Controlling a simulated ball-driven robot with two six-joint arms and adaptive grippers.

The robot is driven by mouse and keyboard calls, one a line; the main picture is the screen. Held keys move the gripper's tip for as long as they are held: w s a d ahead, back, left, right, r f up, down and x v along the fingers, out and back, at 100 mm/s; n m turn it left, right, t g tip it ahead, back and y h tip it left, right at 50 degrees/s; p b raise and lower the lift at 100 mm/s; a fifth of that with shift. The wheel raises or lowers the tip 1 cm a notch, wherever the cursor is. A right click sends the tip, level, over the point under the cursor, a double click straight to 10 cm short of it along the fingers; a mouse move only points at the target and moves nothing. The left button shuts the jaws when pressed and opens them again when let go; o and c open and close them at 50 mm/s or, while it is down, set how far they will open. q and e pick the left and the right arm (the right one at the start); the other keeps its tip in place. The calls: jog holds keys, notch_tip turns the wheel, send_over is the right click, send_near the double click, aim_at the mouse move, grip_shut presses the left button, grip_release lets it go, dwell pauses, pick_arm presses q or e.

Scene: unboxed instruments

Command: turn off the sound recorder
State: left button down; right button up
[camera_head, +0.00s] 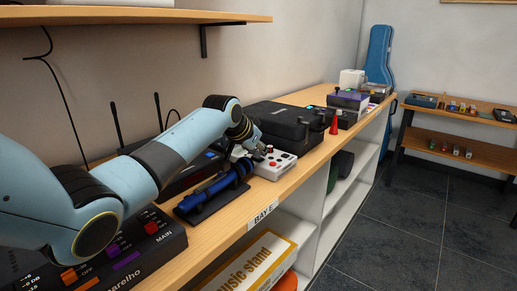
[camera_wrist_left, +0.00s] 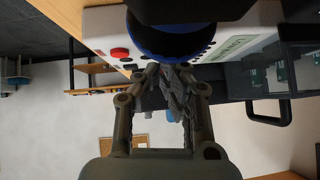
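A small white box (camera_head: 275,164) with a red button and dark knobs sits on the wooden counter; it looks like the sound recorder, but I cannot read its label. It also shows in the left wrist view (camera_wrist_left: 97,33), with its red button (camera_wrist_left: 120,53) left of the fingertips. My left gripper (camera_head: 257,153) is over the far-left part of this box. In the wrist view its fingertips (camera_wrist_left: 167,73) are close together with nothing visible between them. Contact with the box cannot be told. My right gripper is not in view.
A blue cylinder (camera_head: 216,189) on a black stand is just in front of the box. A black case (camera_head: 284,122) stands behind it, with a red cone (camera_head: 334,126) farther along. A switch panel (camera_head: 140,247) is at near left. A shelf (camera_head: 130,14) hangs above.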

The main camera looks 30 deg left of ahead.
pick_arm(q)
jog(key=r+p, duration=0.4)
jog(key=shift+d+r+p, duration=0.2)
jog(key=shift+d+p, duration=0.05)
jog(key=shift+p, duration=0.1)
jog(key=v, duration=0.9)
jog(key=shift+s, duration=0.35)
